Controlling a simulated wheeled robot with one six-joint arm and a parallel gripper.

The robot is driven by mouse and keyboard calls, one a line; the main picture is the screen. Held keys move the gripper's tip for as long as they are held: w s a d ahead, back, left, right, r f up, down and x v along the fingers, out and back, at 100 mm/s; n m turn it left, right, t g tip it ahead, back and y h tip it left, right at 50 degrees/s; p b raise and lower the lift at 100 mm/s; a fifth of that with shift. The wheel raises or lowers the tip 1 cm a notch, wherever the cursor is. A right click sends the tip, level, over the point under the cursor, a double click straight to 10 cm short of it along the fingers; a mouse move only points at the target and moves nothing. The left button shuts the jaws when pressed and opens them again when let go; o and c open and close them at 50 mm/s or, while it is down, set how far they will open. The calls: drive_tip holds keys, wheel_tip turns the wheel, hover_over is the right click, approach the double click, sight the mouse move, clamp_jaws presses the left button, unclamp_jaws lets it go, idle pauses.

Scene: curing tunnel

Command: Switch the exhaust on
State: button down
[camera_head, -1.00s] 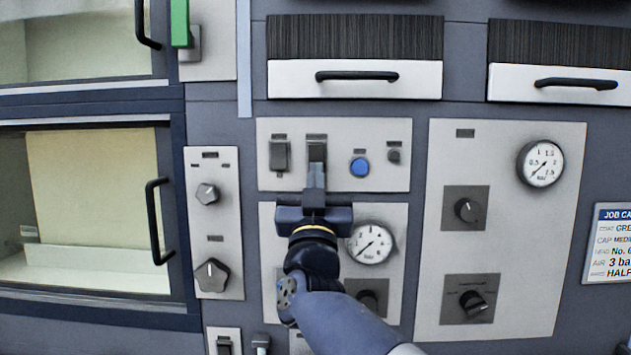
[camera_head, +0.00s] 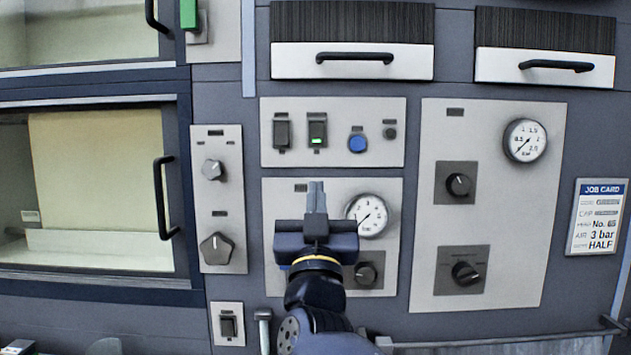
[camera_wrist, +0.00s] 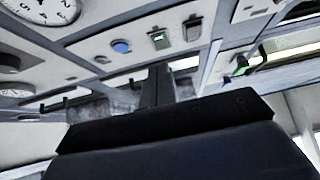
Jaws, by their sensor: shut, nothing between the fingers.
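A panel (camera_head: 333,157) on the wall carries two dark rocker switches side by side. The right rocker (camera_head: 317,131) shows a lit green light; it also shows lit in the wrist view (camera_wrist: 160,38). The left rocker (camera_head: 282,133) shows no light, and it is in the wrist view too (camera_wrist: 192,29). The labels are too small to read, so I cannot tell which is the exhaust. My gripper (camera_head: 316,186) is shut and empty. In the head view it is below the lit rocker, in front of the lower panel, apart from the switches.
A blue button (camera_head: 357,143) sits right of the rockers. A gauge (camera_head: 367,215) and a knob (camera_head: 365,272) are beside my gripper. Another rocker (camera_head: 228,325) is on a small plate lower left. A door handle (camera_head: 164,198) sticks out at left.

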drive_tip(key=shift+s+f, duration=0.85)
drive_tip(key=shift+f, duration=0.3)
drive_tip(key=shift+w+r, duration=0.1)
